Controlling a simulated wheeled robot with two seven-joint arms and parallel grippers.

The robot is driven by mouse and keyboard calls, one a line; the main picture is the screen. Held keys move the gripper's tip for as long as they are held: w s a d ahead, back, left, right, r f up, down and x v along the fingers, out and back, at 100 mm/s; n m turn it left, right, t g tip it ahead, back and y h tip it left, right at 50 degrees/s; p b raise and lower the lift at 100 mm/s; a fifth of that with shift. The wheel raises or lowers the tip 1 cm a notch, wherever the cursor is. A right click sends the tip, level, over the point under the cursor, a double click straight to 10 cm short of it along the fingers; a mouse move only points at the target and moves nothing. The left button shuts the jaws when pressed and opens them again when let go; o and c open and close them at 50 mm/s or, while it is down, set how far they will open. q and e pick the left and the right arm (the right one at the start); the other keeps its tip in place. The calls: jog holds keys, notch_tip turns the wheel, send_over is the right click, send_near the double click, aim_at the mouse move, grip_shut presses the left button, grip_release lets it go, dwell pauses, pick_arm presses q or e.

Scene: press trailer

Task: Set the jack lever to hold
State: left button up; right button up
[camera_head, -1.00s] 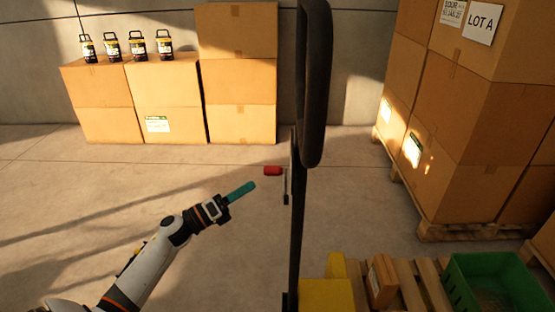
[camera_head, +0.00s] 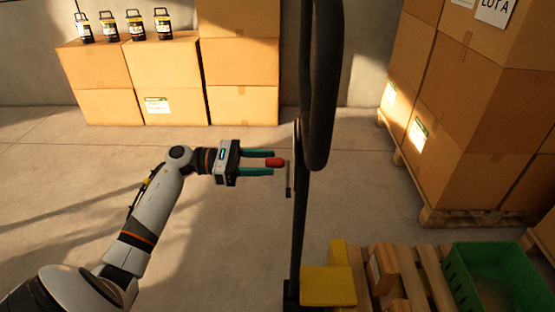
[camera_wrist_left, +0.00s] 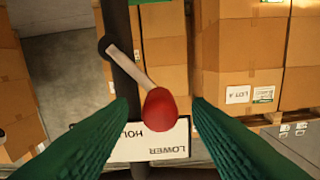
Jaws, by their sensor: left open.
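The jack lever is a grey arm with a red knob (camera_head: 275,162), mounted on the black upright post (camera_head: 299,215). In the left wrist view the red knob (camera_wrist_left: 159,108) lies between my green fingers, and the lever arm (camera_wrist_left: 130,68) slopes up-left to its pivot on the post. A white label plate (camera_wrist_left: 150,142) below reads HOLD on the left and LOWER on the right; the knob hangs above the middle of it. My left gripper (camera_head: 272,162) is open, its fingertips on either side of the knob; contact cannot be told. My right gripper is not in view.
Stacked cardboard boxes (camera_head: 470,130) stand on a pallet at the right, and more boxes (camera_head: 170,70) stand against the back wall with several lanterns on top. A green crate (camera_head: 495,275) and a yellow block (camera_head: 327,288) are at the lower right. The floor at left is clear.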

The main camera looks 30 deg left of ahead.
aim_at(277, 163)
pick_arm(q)
jog(key=shift+x, duration=1.9)
